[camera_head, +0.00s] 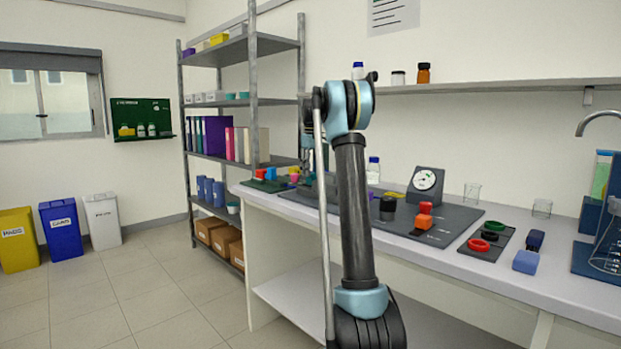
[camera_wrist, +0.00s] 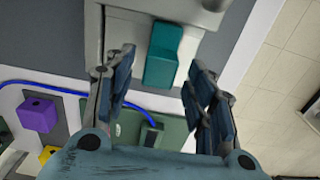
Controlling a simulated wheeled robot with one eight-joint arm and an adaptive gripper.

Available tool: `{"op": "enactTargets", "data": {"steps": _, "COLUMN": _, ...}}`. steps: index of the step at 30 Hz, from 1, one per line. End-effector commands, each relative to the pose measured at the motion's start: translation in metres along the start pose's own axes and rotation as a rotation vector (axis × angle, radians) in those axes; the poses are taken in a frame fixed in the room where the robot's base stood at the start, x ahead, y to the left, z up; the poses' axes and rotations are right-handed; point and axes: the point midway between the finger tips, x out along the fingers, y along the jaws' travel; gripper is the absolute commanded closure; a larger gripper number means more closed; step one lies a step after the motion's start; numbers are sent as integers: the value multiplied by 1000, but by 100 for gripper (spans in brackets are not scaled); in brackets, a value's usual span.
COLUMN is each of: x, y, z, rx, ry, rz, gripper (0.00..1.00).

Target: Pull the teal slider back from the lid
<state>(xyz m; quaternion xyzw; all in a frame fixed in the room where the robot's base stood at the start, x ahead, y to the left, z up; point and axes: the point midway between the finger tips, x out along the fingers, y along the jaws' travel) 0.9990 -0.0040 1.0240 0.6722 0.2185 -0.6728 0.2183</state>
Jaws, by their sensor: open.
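In the wrist view the teal slider (camera_wrist: 164,55) is an upright block on a pale grey base, close to a lighter grey lid-like part (camera_wrist: 165,8) at the top edge. My gripper (camera_wrist: 165,68) is open, with one finger on each side of the slider's lower end. I see no clear contact between the fingers and the slider. In the head view my arm blocks most of that part of the bench, and I cannot make out the slider there.
A purple block (camera_wrist: 38,114), a yellow piece (camera_wrist: 47,154) and a blue cable (camera_wrist: 60,90) lie nearby. The floor shows beyond the bench edge.

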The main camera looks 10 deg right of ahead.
Motion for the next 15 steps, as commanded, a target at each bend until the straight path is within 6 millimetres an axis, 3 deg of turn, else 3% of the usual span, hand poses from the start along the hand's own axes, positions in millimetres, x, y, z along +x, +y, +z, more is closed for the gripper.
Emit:
{"op": "enactTargets", "data": {"steps": 6, "x": 19, "y": 0, "z": 0, "rx": 0, "ry": 0, "rz": 0, "gripper": 50}}
{"op": "enactTargets", "data": {"steps": 15, "x": 24, "y": 0, "z": 0, "rx": 0, "ry": 0, "rz": 0, "gripper": 50}}
